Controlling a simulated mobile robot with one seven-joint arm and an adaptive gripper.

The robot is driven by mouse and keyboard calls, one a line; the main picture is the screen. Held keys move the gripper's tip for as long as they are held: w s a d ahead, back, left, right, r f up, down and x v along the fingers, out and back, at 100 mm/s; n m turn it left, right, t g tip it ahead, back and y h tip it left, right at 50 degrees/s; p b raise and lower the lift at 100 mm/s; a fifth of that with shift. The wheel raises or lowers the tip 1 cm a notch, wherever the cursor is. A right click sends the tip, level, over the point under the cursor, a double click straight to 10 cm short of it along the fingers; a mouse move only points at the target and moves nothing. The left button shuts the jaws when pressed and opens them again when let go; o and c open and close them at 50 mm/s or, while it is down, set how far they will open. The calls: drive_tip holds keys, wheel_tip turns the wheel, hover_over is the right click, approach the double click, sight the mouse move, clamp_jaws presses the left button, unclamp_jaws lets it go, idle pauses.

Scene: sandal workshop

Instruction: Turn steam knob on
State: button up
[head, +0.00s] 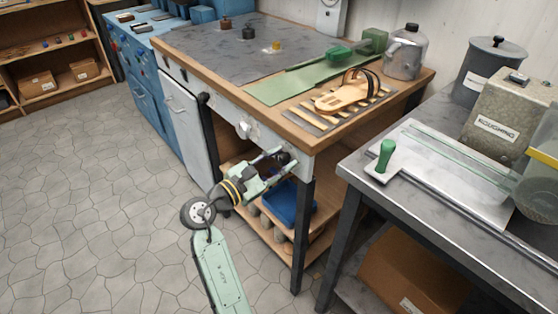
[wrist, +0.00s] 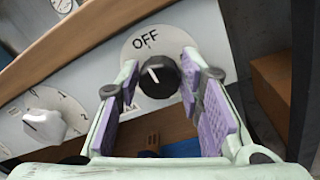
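In the wrist view a round black knob (wrist: 158,77) sits on a pale dial plate marked OFF (wrist: 146,40). The white line on the knob points up and slightly left, roughly toward OFF. My gripper (wrist: 160,72) is open, its purple-padded fingers on the left and right of the knob. I cannot tell whether either finger touches it. In the head view my gripper (head: 284,160) is at the right end of the bench's front panel and hides the black knob. No label reading steam is legible.
A white knob (wrist: 44,124) with a numbered dial is left on the same panel; it also shows in the head view (head: 243,130). The wooden bench edge (head: 300,143) juts above the panel. A blue bin (head: 290,203) is below. A grey table (head: 350,165) stands close on the right.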

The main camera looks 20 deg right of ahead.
drive_tip(key=c, duration=0.7)
drive_tip(key=shift+m, duration=0.5)
drive_tip(key=m+b, duration=0.1)
drive_tip(key=m, duration=0.1)
drive_tip(key=shift+f+m, duration=0.1)
drive_tip(key=shift+m, duration=0.3)
drive_tip(key=m+b, duration=0.2)
drive_tip(key=m, duration=0.1)
drive_tip(key=shift+f+m, duration=0.1)
drive_tip(key=shift+m, duration=0.3)
drive_tip(key=m+b, duration=0.4)
drive_tip(key=m, duration=0.2)
drive_tip(key=shift+f+m+h+b, duration=0.1)
drive_tip(key=shift+m+h+b, duration=0.2)
drive_tip(key=shift+b, duration=0.05)
drive_tip(key=shift+m+g+b, duration=0.4)
drive_tip(key=shift+m+b, duration=1.2)
drive_tip(key=shift+m, duration=0.5)
